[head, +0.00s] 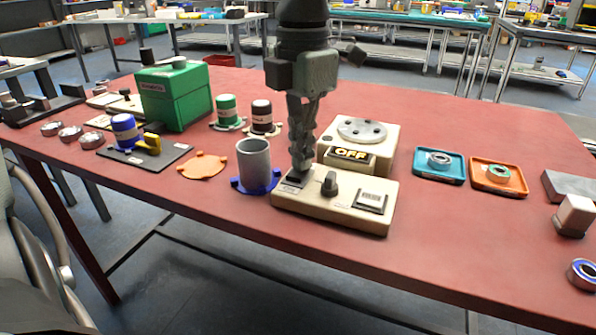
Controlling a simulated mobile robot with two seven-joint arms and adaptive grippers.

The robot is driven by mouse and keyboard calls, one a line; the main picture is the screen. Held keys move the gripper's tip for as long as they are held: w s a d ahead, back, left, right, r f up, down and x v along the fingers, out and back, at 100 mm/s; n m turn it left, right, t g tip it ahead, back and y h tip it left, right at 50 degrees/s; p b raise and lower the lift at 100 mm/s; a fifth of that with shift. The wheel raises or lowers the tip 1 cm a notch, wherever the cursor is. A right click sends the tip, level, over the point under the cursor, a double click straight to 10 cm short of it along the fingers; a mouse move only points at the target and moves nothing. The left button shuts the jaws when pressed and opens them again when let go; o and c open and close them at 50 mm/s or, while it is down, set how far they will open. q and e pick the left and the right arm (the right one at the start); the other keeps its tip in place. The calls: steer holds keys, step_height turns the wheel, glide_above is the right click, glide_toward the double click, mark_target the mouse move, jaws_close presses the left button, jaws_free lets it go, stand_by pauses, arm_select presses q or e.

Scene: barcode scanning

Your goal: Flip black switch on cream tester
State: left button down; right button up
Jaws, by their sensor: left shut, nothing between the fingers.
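The cream tester (318,205) lies on the red table, near its front edge. On its top are a dark square plate (294,180) at the left, a black upright knob-like switch (330,184) in the middle and a grey panel with a white label at the right. Behind it a cream box with a round grey plate shows a sign reading OFF (352,154). My left gripper (302,166) points down with shut, empty fingers. Its tips are at or just above the dark plate, left of the knob; contact cannot be told. My right gripper is not in view.
A grey cylinder (254,163) on a blue base stands close left of the tester. A green box (174,97) and several small jars stand farther left. A teal tray (438,166) and an orange tray (498,178) lie to the right.

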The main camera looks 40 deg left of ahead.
arm_select(q)
steer(key=shift+r+p, duration=2)
steer(key=shift+r, duration=1.45)
